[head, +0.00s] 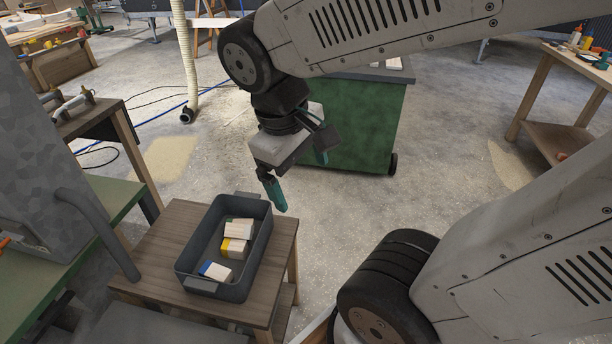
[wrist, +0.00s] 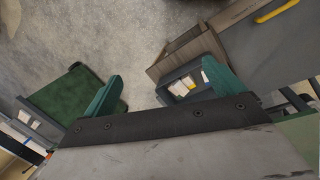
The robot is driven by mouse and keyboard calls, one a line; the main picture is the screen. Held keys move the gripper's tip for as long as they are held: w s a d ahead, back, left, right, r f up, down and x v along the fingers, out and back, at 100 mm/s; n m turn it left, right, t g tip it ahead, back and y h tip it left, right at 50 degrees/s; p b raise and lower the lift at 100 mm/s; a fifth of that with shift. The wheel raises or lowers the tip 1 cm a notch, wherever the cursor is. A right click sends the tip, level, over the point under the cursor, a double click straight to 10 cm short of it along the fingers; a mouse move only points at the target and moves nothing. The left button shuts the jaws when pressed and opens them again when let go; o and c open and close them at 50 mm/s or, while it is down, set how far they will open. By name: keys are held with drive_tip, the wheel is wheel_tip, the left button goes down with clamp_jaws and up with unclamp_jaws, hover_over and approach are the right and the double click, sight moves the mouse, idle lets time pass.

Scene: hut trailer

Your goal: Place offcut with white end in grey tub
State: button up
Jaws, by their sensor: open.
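The grey tub (head: 265,232) stands on a small wooden table in the head view. Several pale wood offcuts lie in it. One has a blue end (head: 207,268) and one a yellow end (head: 226,246). The rearmost offcut (head: 239,228) looks pale, with what seems a white end. The tub also shows in the wrist view (wrist: 169,99), partly behind a finger. My gripper (head: 301,185) is open, with teal fingers spread and nothing between them. It hangs above and beyond the tub's right rear side, apart from the tub and offcuts.
The wooden table (head: 160,250) has bare top left of the tub. A green wheeled cabinet (head: 365,125) stands behind my gripper, with pale pieces (head: 393,63) on top. A grey metal machine (head: 45,150) is at the left. A workbench (head: 575,75) stands at the right. Open floor lies between.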

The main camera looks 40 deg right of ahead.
drive_tip(key=s, duration=0.1)
drive_tip(key=s+a+r+m+t+y, duration=0.1)
drive_tip(key=s+a+r+m+y, duration=0.1)
drive_tip(key=shift+s+r+t, duration=0.15)
drive_tip(key=shift+s+t, duration=0.15)
drive_tip(key=shift+t, duration=0.1)
idle(1.1)
